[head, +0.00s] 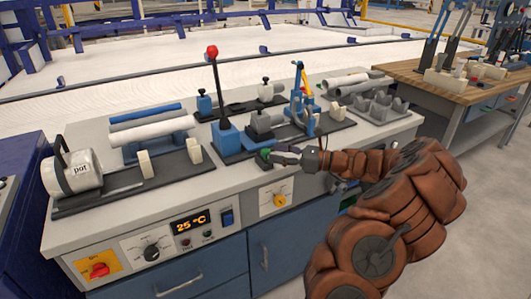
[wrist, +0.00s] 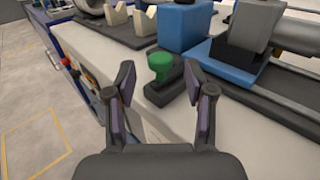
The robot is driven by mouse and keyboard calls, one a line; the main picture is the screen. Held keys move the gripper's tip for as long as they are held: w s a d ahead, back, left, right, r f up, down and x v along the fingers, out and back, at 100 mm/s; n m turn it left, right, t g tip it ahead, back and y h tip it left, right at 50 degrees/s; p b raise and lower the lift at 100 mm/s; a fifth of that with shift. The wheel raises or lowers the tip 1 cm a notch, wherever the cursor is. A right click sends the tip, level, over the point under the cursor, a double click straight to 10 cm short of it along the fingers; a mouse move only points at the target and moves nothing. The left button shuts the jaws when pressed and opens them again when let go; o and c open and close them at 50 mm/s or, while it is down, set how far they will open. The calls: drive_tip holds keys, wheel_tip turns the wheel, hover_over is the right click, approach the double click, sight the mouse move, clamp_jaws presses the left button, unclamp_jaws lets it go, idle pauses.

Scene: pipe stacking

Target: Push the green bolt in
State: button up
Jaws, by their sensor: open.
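The green bolt (wrist: 159,62) has a round green head and sits in a dark mount on the light grey bench top. In the wrist view it stands just beyond and between my open fingertips, apart from both. In the head view the green bolt (head: 265,154) shows near the bench's front edge, partly behind my gripper. My gripper (head: 283,155) reaches in from the right, low over the bench. In the wrist view my gripper (wrist: 162,82) has its two fingers spread with nothing between them.
A blue block (head: 226,138) with a red-knobbed lever stands behind the bolt. A dark rail fixture with a clamp (head: 260,125) lies to the right in the wrist view.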

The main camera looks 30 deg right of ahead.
sight(266, 150)
drive_tip(key=shift+x, duration=2.15)
clamp_jaws()
